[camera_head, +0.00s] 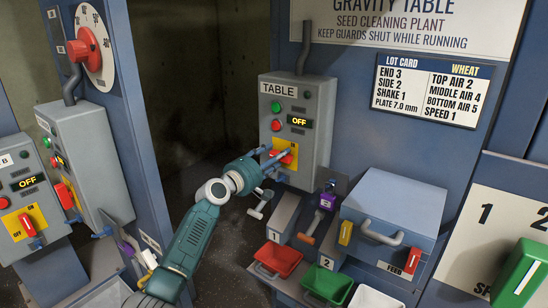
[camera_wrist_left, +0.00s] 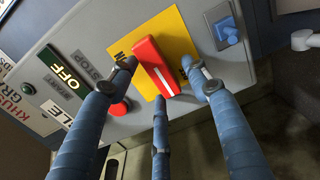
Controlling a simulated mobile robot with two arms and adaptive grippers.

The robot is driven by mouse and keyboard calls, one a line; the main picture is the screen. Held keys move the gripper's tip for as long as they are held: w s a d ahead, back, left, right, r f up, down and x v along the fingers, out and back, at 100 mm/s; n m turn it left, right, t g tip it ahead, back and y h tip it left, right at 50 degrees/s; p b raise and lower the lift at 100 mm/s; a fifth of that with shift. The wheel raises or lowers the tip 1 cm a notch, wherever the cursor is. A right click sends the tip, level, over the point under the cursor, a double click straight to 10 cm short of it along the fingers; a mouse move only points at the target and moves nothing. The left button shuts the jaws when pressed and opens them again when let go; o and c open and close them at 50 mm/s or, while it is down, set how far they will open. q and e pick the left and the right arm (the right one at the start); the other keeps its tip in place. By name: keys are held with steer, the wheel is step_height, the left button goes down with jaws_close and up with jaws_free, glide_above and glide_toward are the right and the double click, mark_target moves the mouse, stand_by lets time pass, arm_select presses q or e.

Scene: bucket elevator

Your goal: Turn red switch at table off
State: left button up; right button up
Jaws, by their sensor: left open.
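The grey TABLE control box (camera_head: 297,100) hangs on the blue post in the head view. Its red switch (camera_head: 288,158) sits on a yellow plate low on the box, partly hidden by my left gripper (camera_head: 278,157). In the left wrist view the red switch (camera_wrist_left: 157,66) is a long red handle with a white line, tilted across its yellow plate (camera_wrist_left: 178,45). My left gripper (camera_wrist_left: 162,76) is open, with fingers on both sides of the handle and a third below it; contact is unclear. The box's display (camera_wrist_left: 62,70) reads OFF. My right gripper is not in view.
A red button (camera_wrist_left: 120,107) lies close beside one left finger, and a blue fitting (camera_wrist_left: 226,32) is near the other. Another grey box with a red switch (camera_head: 33,219) stands at left. Levers, a blue-grey feed box (camera_head: 390,215) and coloured bins (camera_head: 278,258) lie below right.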

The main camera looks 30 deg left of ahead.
arm_select(q)
steer(key=shift+s, duration=0.1)
steer(key=s+a, duration=0.1)
steer(key=s, duration=1)
steer(key=shift+s+a, duration=0.35)
